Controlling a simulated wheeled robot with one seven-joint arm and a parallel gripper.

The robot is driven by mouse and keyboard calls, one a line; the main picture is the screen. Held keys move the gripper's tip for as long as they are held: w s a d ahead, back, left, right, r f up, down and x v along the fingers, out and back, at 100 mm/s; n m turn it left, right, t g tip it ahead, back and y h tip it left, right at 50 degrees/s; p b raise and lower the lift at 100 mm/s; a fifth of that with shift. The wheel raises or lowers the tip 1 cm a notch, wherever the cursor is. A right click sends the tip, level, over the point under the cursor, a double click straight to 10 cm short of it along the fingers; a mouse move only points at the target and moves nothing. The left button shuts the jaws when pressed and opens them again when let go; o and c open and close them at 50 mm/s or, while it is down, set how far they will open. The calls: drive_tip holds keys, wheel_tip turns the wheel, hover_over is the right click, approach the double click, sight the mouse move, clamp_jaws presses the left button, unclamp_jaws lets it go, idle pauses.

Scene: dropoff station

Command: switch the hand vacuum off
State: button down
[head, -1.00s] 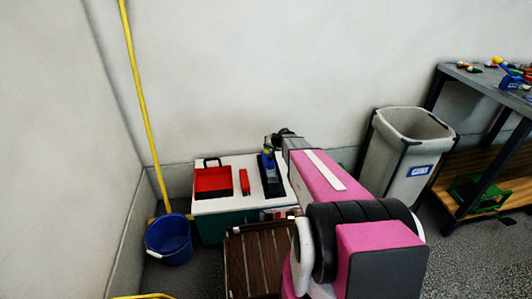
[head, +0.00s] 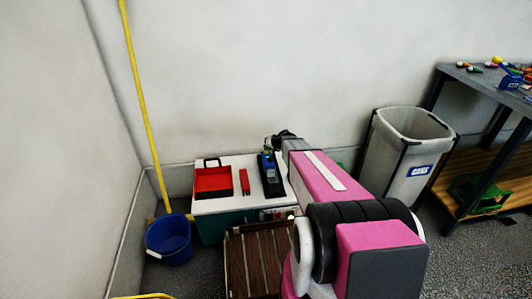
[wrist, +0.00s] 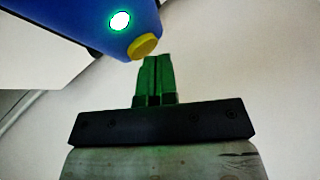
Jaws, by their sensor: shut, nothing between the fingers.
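The hand vacuum (head: 268,171) is blue and dark, and stands on the white-topped green station at the back wall. In the wrist view, the blue body of the vacuum (wrist: 85,18) fills the upper left. It has a round light (wrist: 120,20), white with a green glow, and a yellow button (wrist: 143,46) at its near end. My gripper (wrist: 158,62) is shut and empty, with its green fingertips right beside the yellow button. I cannot tell whether they touch it. In the head view, my gripper (head: 272,143) is small and dark behind the vacuum's top.
A red tray (head: 213,183) and a small red object (head: 244,182) sit left of the vacuum. A blue bucket (head: 168,240) and yellow pole (head: 145,110) stand at left. A grey bin (head: 405,160) and a workbench (head: 475,78) stand at right. A slatted wooden surface (head: 255,260) is in front.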

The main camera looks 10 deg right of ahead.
idle(0.8)
drive_tip(key=shift+r, duration=0.45)
drive_tip(key=shift+r, duration=3)
drive_tip(key=s+r+n+g+h, duration=0.1)
drive_tip(key=s+r+g+h, duration=0.1)
drive_tip(key=s, duration=1.4)
drive_tip(key=s+a+r+g+h, duration=0.1)
drive_tip(key=s+r+g+h, duration=0.2)
drive_tip(key=s, duration=1.3)
drive_tip(key=shift+s+n+g, duration=0.25)
drive_tip(key=shift+n+g, duration=0.15)
drive_tip(key=shift+g, duration=0.7)
drive_tip(key=shift+r, duration=0.1)
